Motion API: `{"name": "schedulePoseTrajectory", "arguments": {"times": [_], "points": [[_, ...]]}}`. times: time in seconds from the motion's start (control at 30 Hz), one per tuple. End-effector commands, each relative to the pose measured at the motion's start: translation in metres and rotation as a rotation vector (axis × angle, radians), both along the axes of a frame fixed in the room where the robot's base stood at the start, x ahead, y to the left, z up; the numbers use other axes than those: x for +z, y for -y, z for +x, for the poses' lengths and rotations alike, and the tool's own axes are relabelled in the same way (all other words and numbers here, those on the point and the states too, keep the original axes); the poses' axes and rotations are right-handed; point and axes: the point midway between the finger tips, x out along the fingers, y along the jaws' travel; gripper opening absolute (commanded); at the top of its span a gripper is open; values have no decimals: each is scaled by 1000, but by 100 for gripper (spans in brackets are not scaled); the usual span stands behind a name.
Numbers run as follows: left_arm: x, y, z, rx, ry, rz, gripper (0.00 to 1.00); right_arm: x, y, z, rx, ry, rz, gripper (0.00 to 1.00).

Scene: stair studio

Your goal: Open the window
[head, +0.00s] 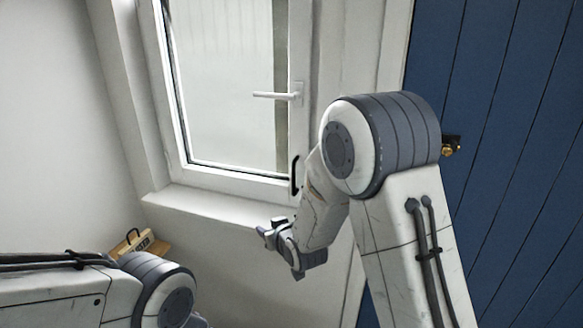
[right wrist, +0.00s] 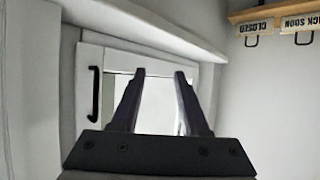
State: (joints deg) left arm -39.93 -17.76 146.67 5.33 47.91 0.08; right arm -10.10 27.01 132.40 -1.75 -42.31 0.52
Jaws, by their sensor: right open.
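The window (head: 228,85) has a white frame and a pale, frosted-looking pane; it appears shut in its frame. Its white lever handle (head: 278,95) points left, roughly horizontal, from the right side of the sash. My right gripper (head: 266,232) is below the handle, near the sill, apart from the window handle. In the right wrist view, my open right gripper (right wrist: 160,75) has nothing between its fingers, with a pale panel behind them. My left gripper is out of view; only part of my left arm shows at lower left.
The white sill (head: 215,205) runs under the window. A black pull handle (head: 295,176) is right of the sash's lower corner; it also shows in the right wrist view (right wrist: 94,93). A wooden rack (right wrist: 285,12) holds hanging signs. A blue plank door (head: 510,150) stands right.

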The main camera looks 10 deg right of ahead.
Motion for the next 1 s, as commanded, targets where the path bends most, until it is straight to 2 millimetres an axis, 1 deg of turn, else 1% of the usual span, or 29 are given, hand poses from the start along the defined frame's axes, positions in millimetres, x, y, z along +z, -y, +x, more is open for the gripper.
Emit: {"name": "schedulePoseTrajectory", "arguments": {"times": [0.03, 0.1, 0.13, 0.23, 0.3, 0.37, 0.47, 0.57, 0.67, 0.9, 1.0], "points": [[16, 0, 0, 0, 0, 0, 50, 10, 20, 15, -36, 63, 12, 45], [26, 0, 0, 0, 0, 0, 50, 19, 43, 32, -74, 170, 29, 45], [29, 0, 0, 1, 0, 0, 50, 23, 52, 37, -87, 213, 35, 45], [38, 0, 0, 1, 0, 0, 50, 33, 79, 47, -127, 332, 50, 45], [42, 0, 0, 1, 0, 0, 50, 38, 92, 50, -145, 393, 56, 45], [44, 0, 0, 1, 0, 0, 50, 41, 100, 50, -156, 430, 60, 45], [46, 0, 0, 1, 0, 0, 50, 44, 106, 52, -163, 464, 64, 45], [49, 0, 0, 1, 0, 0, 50, 46, 107, 59, -164, 473, 65, 45], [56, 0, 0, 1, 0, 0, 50, 47, 106, 71, -164, 473, 65, 45], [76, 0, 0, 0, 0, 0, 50, 47, 104, 114, -164, 472, 65, 45], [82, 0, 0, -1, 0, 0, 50, 47, 103, 130, -164, 471, 65, 45]]}}
